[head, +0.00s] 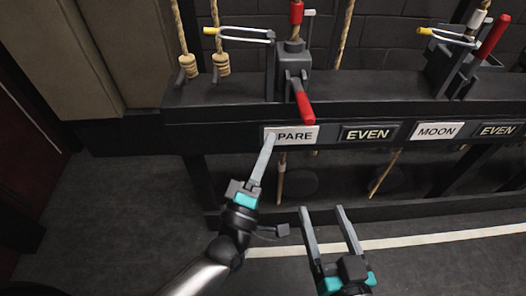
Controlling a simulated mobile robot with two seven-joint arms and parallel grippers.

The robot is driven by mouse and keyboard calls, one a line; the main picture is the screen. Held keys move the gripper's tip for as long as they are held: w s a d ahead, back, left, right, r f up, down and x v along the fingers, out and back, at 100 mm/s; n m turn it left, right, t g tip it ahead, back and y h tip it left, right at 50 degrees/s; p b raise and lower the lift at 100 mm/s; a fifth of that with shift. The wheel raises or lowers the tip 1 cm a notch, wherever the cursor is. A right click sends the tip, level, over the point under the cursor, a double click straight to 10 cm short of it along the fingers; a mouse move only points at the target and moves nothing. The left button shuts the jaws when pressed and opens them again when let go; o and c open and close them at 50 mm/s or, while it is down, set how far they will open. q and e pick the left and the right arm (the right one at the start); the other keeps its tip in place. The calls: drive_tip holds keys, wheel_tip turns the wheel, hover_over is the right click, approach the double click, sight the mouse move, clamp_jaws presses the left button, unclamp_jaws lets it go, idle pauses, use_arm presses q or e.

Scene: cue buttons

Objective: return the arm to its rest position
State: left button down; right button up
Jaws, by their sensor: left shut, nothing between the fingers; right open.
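My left gripper (267,146) is shut with nothing in it. Its fingertips are at the lower left of the white PARE label (301,136) and overlap its edge in the head view; I cannot tell whether they touch it. Its arm comes in from the bottom left. My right gripper (322,212) is open and empty, lower and to the right, over the dark floor in front of the rack.
A black rack (225,92) runs across the view, with a dark EVEN label (367,134), a white MOON label (436,131) and another EVEN label (497,130). Red-handled levers (303,103) and ropes (346,30) stand on it. The floor (110,215) at left is clear.

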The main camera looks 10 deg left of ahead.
drive_tip(key=shift+s+a+r, duration=0.15)
idle(0.6)
